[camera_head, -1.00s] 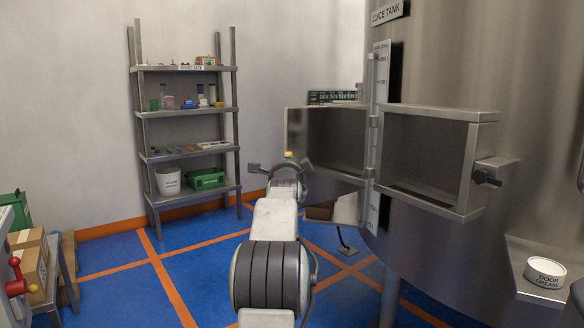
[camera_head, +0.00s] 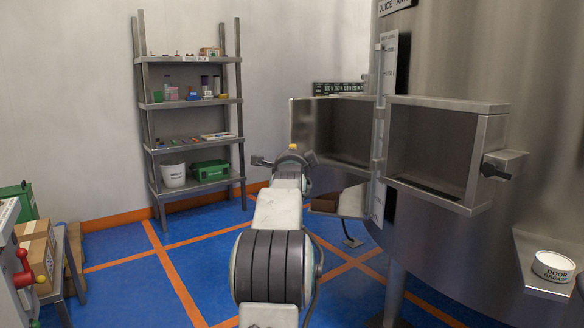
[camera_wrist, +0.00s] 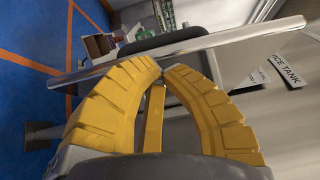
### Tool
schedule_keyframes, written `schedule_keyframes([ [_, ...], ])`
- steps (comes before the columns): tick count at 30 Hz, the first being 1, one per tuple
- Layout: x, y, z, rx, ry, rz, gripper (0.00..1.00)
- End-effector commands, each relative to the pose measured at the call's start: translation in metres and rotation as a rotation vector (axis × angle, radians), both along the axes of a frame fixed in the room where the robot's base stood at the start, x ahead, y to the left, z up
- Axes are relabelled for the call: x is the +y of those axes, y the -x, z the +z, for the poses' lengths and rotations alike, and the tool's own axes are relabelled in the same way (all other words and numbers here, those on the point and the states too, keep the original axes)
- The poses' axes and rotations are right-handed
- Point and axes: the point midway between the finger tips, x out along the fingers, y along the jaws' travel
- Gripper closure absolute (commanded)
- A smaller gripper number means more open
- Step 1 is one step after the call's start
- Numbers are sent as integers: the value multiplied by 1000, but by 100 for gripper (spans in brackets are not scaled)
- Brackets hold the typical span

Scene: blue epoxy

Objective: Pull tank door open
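The tank door (camera_head: 303,133) is a metal, box-like panel swung out to the left of its hinge strip (camera_head: 379,130). It stands wide open beside the tank's framed opening (camera_head: 491,108), which shows a dark inside. A dark latch (camera_head: 497,170) sits on the right side of that frame. My gripper (camera_head: 291,158) is in front of the door's lower left, seen from behind; its fingertips are hidden there. In the wrist view my yellow fingers (camera_wrist: 164,70) curve in until their tips nearly meet, with nothing seen between them. A long metal edge (camera_wrist: 190,47) crosses just past the tips; contact cannot be told.
The juice tank (camera_head: 470,60) fills the right side. A ledge holds a door grease tin (camera_head: 552,267) at lower right. A loaded shelf (camera_head: 190,105) stands at the back left. Boxes (camera_head: 37,250) sit at far left. Blue floor (camera_head: 185,245) is clear between them.

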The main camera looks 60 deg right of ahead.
Motion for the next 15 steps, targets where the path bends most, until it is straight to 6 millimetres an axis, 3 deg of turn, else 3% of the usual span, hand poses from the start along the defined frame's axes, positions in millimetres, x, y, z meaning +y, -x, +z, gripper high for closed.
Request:
schedule_keyframes([
  [15, 64, 28, 0, 0, 1, 0, 100],
])
